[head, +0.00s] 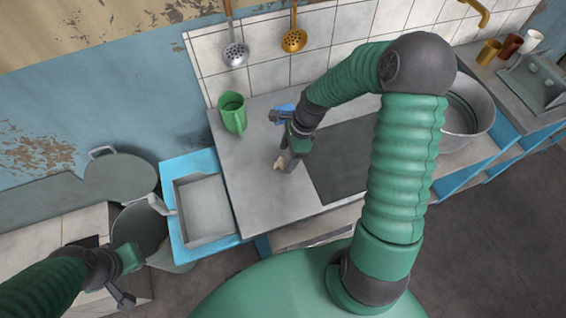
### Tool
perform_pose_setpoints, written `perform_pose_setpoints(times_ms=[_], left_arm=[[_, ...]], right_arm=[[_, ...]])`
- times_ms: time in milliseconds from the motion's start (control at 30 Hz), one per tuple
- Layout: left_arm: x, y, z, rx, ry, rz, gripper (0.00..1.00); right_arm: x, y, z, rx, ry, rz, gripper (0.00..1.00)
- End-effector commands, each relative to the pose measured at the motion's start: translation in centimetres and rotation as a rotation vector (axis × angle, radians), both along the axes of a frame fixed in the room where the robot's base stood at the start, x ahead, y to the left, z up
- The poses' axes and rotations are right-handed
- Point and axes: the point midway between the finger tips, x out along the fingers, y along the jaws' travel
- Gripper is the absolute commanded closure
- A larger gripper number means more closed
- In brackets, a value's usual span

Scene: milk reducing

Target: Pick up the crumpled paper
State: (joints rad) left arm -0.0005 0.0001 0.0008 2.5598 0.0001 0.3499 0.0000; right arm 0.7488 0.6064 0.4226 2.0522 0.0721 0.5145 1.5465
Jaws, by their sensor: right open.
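The crumpled paper (280,163) is a small beige lump on the grey countertop, left of the dark inset panel. My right gripper (283,141) is open, low over the counter. One dark finger is right beside the paper, overlapping its edge in this view. I cannot tell whether they touch. The other finger is farther back, near a blue object. My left gripper (128,279) is at the lower left, far from the paper, beside the metal bin. Its jaw opening does not show clearly.
A green pitcher (232,113) stands at the counter's back left, and a blue object (284,108) lies behind my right gripper. A metal tray (207,209) sits in the blue frame on the left. A large metal pot (467,107) stands to the right. The counter's front left is clear.

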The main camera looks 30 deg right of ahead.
Motion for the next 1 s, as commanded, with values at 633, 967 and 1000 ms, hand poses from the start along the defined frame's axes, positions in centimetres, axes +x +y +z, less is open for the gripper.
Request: perform_pose_setpoints(times_ms=[633,967,1000], left_arm=[[0.0,0.0,-0.3,0.0,0.0,0.001,1.0],[0.0,0.0,-0.3,0.0,0.0,0.001,1.0],[0.0,0.0,-0.3,0.0,0.0,0.001,1.0]], right_arm=[[0.3,0.7,-2.7,0.002,0.0,0.002,0.64],[0.3,1.0,-2.7,-0.002,0.001,0.002,0.95],[0.3,1.0,-2.7,-0.002,0.001,0.002,0.95]])
